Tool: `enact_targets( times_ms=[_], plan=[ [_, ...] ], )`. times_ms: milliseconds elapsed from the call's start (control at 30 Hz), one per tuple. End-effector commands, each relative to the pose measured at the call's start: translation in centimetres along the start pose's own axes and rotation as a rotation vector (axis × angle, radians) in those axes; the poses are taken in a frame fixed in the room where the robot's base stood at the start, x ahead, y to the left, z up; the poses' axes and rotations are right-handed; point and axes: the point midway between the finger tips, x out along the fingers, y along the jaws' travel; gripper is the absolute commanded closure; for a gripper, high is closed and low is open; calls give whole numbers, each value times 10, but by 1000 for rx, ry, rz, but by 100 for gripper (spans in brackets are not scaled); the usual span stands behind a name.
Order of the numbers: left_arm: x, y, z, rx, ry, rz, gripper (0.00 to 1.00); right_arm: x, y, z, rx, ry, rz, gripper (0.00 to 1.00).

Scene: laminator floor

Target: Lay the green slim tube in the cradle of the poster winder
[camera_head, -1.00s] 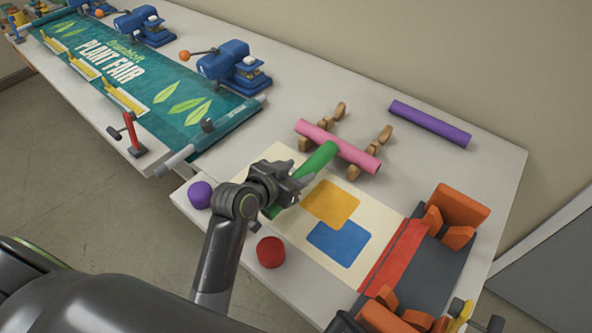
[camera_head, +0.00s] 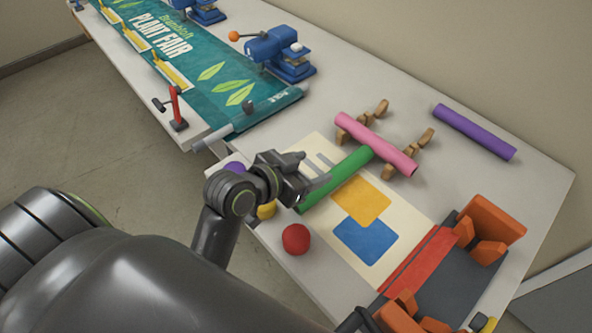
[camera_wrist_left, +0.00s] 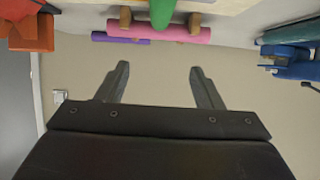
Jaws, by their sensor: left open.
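The green slim tube (camera_head: 345,172) lies slantwise over the poster, its far end close to the pink tube; I cannot tell if they touch. In the left wrist view the green tube (camera_wrist_left: 162,10) shows at the top edge, beyond the fingertips. My left gripper (camera_head: 322,172) is open and empty, just left of the tube in the head view; its fingers (camera_wrist_left: 158,78) stand apart in the wrist view. The poster winder (camera_head: 432,272) at the lower right has a dark bed and orange cradle blocks (camera_head: 490,250) at both ends, with no tube across them. My right gripper is not seen.
A pink tube (camera_head: 375,145) rests on a wooden rack (camera_head: 428,137); a purple tube (camera_head: 473,131) lies behind. The poster (camera_head: 318,142) reaches the winder's red strip (camera_head: 417,262). Red (camera_head: 296,239) and yellow (camera_head: 267,210) round things stand near the front edge.

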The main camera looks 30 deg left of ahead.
Motion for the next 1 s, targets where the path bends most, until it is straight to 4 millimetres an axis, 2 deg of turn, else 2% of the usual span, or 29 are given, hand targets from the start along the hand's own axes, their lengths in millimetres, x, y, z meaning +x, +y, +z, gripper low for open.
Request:
enact_targets(
  times_ms=[100,300,1000],
  plan=[
    [-20,0,0,3,-2,-1,39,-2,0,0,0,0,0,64],
    [-38,0,0,1,-2,0,39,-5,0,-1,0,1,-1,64],
    [-40,0,0,0,-1,1,39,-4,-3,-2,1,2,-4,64]
  ],
)
